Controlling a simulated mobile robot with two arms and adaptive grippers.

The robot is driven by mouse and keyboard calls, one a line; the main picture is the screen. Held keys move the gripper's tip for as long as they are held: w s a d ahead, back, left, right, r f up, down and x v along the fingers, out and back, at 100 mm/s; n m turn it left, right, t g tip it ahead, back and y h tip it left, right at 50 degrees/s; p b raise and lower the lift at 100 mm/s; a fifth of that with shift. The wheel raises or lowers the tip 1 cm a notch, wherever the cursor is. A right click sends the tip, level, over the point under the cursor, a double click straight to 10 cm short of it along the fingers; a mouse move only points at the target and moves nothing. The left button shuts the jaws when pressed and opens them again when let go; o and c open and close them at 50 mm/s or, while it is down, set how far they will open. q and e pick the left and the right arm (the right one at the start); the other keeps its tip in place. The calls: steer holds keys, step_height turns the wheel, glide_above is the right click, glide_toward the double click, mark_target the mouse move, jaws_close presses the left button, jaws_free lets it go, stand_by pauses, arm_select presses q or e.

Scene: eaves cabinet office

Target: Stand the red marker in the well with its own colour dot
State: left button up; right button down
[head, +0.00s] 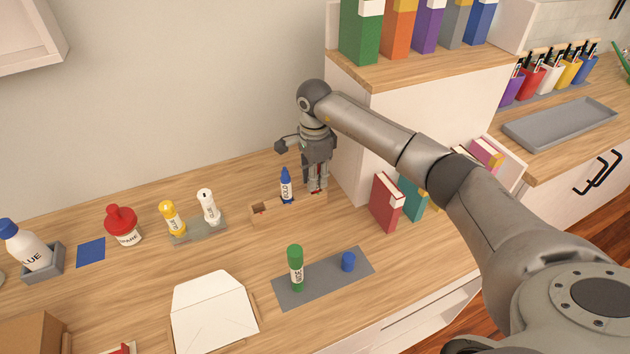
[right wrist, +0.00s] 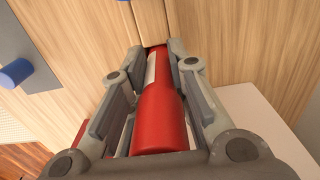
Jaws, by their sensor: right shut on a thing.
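My right gripper (head: 318,190) is shut on the red marker (right wrist: 160,110), which lies between its fingers in the right wrist view. In the head view the fingers mostly hide the marker. The gripper points down at the right end of a wooden well block (head: 265,212). The marker's far end meets the block (right wrist: 150,18) in the right wrist view; I cannot tell whether it is inside a well. The colour dot by the red marker is hidden. My left gripper is not in view.
Yellow (head: 172,218) and white (head: 209,207) bottles stand left of the block. A white cabinet (head: 350,150) and a red book (head: 386,203) are close on the right.

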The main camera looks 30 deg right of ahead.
steer(key=shift+r, duration=0.5)
steer(key=shift+r+p, duration=1.8)
steer(key=shift+r, duration=0.9)
steer(key=shift+a, duration=0.1)
